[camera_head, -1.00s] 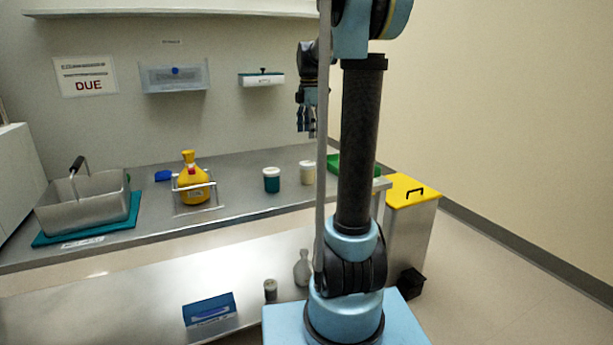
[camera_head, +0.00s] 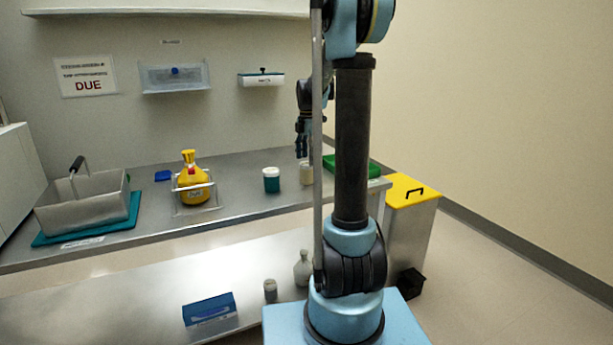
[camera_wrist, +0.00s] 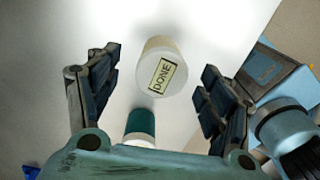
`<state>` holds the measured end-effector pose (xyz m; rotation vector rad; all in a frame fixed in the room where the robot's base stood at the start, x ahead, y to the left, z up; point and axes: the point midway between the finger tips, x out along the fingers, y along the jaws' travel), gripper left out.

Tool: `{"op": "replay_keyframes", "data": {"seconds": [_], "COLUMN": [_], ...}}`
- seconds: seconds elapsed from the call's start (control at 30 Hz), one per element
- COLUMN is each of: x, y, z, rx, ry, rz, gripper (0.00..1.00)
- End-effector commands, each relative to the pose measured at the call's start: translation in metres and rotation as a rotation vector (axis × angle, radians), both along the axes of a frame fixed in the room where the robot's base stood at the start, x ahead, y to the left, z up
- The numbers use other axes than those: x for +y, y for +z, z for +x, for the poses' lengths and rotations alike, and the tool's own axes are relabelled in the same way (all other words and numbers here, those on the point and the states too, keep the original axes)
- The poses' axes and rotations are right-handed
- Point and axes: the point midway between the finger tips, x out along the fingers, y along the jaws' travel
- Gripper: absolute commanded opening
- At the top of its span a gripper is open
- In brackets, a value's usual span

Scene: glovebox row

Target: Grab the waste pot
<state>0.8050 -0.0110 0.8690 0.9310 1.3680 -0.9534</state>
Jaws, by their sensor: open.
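A cream-white pot (camera_head: 306,174) stands on the back bench, directly under my gripper (camera_head: 302,150). In the wrist view the pot (camera_wrist: 172,48) carries a label reading DONE. It lies ahead of my gripper (camera_wrist: 158,82), between the lines of the two spread fingers, with no contact visible. A teal pot with a white lid (camera_head: 271,181) stands just left of it, and also shows in the wrist view (camera_wrist: 141,122). No label reading "waste" is legible on either pot. My gripper is open and empty.
A yellow bottle (camera_head: 194,186) in a wire rack, a blue item (camera_head: 163,176) and a metal basin (camera_head: 85,212) stand farther left. A green tray (camera_head: 360,165) lies right of the pots, partly behind my arm. A yellow-lidded bin (camera_head: 408,192) stands beyond the bench end.

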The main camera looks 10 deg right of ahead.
Motion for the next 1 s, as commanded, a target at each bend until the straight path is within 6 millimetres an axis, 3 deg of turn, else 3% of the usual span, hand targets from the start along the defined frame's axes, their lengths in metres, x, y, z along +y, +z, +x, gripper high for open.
{"op": "replay_keyframes", "data": {"seconds": [0.27,0.6,0.9,0.93,1.0], "x": [0.001,0.003,0.003,0.003,0.003], "y": [-0.017,-0.057,-0.060,-0.060,-0.060], "z": [-0.001,-0.005,-0.005,-0.005,-0.005], "rx": [0.000,0.000,0.000,0.000,0.000], "ry": [0.000,0.000,0.000,0.000,0.000], "rz": [0.000,0.000,0.000,0.000,0.000], "gripper": [0.74,0.74,0.74,0.71,0.55]}}
